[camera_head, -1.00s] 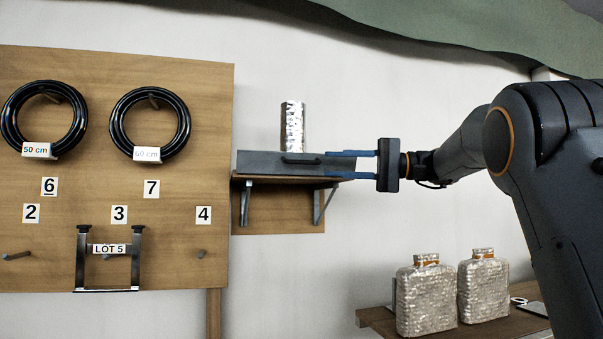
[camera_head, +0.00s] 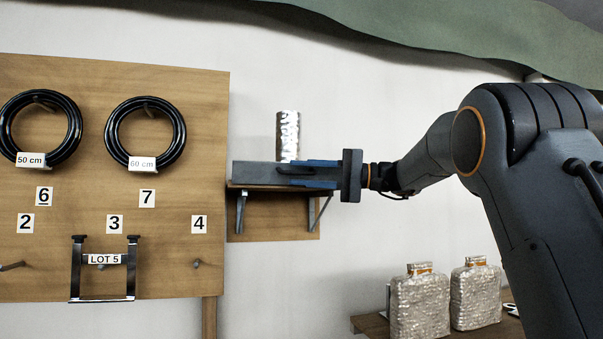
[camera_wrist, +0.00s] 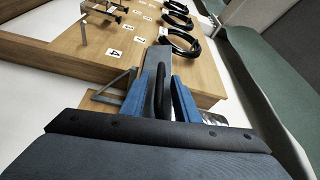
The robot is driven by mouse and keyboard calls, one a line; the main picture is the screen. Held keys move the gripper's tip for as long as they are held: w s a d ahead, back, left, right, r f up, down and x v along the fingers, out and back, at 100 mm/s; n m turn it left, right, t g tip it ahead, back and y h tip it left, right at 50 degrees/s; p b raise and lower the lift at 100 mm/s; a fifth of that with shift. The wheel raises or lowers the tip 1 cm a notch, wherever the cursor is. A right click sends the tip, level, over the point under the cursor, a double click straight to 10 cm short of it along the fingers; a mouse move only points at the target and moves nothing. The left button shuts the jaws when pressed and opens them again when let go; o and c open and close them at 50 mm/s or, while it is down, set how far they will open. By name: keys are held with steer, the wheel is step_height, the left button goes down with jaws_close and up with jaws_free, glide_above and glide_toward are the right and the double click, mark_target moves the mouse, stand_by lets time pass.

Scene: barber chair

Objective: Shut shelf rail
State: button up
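A grey drawer-like box (camera_head: 253,175), which I take to be the shelf rail, sits on the small wooden wall shelf (camera_head: 238,187). A dark bar handle (camera_head: 288,169) is on its front; its right part is hidden by my gripper. My gripper (camera_head: 292,174) points left from the right side, with its blue fingers over the handle area, one above and one below. In the wrist view, the dark handle (camera_wrist: 162,92) stands between the fingers of my gripper (camera_wrist: 163,95), and narrow gaps show beside it. The fingers look open.
A silver foil cylinder (camera_head: 288,137) stands behind the grey box, close above my fingers. A wooden board (camera_head: 60,205) with black cable coils (camera_head: 175,112) is just to the left. Foil-wrapped containers (camera_head: 420,305) stand on a lower wooden surface at right.

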jaws_close()
steer(key=shift+r, duration=0.1)
steer(key=m+p, duration=0.1)
steer(key=r+p, duration=0.1)
steer(key=p, duration=0.1)
steer(key=shift+w+a+r+m+h, duration=0.1)
steer(key=shift+w+m+h, duration=0.1)
steer(key=shift+m+h, duration=0.2)
steer(key=shift+w+r+m+h+p, duration=0.3)
steer(key=shift+m+p, duration=0.3)
steer(key=shift+p, duration=0.4)
steer(key=shift+w+a+m+g+p, duration=0.1)
steer(key=shift+w+m+g+p, duration=0.15)
steer(key=shift+m+p, duration=0.4)
steer(key=shift+f, duration=0.1)
jaws_free()
